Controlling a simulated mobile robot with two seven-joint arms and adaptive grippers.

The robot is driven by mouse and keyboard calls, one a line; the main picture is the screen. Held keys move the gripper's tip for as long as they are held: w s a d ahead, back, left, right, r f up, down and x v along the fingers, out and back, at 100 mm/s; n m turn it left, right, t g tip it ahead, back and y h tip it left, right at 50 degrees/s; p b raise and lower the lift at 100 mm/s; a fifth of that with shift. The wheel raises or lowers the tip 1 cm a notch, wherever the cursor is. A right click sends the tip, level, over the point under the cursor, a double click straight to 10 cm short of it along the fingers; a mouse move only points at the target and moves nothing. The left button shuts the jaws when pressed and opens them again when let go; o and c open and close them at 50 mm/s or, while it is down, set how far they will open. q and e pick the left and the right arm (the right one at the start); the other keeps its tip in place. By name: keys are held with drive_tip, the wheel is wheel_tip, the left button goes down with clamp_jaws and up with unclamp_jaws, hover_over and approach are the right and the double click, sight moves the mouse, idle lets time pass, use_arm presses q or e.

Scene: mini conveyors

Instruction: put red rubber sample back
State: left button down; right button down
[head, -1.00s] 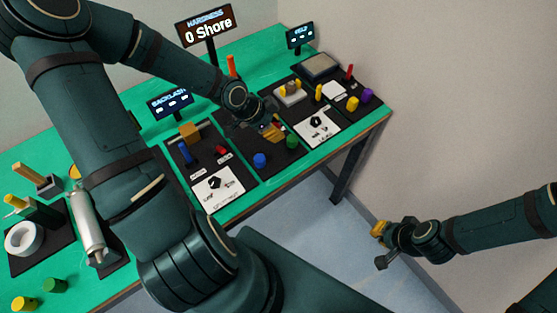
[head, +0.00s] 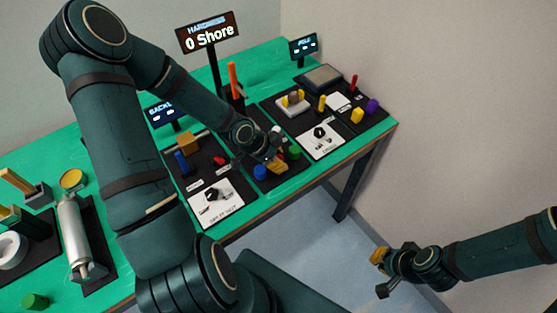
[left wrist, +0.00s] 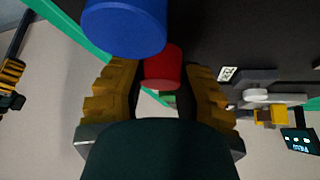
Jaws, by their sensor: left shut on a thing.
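The red rubber sample (left wrist: 163,68) shows as a short red cylinder between the yellow fingers of my left gripper (left wrist: 160,95) in the left wrist view. The blue sample (head: 260,173) is just left of the gripper and the green sample (head: 294,153) just right; the blue one (left wrist: 125,25) is close to the fingers in the wrist view. Whether the red sample touches the panel is unclear. My right gripper (head: 380,272) hangs away from the table; its opening is unclear.
The hardness screen (head: 207,33) reads 0 Shore. An orange upright piece (head: 233,80) stands behind. The backlash panel, with a blue post (head: 181,162) and a white dial plate (head: 216,203), lies left. Another dial plate (head: 321,141) lies right. Floor is clear in front.

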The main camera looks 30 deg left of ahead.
use_arm(q)
drive_tip(key=shift+r, duration=0.1)
drive_tip(key=shift+f, duration=0.2)
drive_tip(key=c, duration=0.7)
unclamp_jaws()
drive_tip(key=shift+c, duration=0.2)
drive_tip(key=shift+r, duration=0.15)
drive_tip(key=shift+s+a+r+p, duration=0.2)
drive_tip(key=shift+r+p, duration=0.2)
drive_tip(key=shift+r, duration=0.15)
drive_tip(key=p+v, duration=0.7)
drive_tip(key=v, duration=0.4)
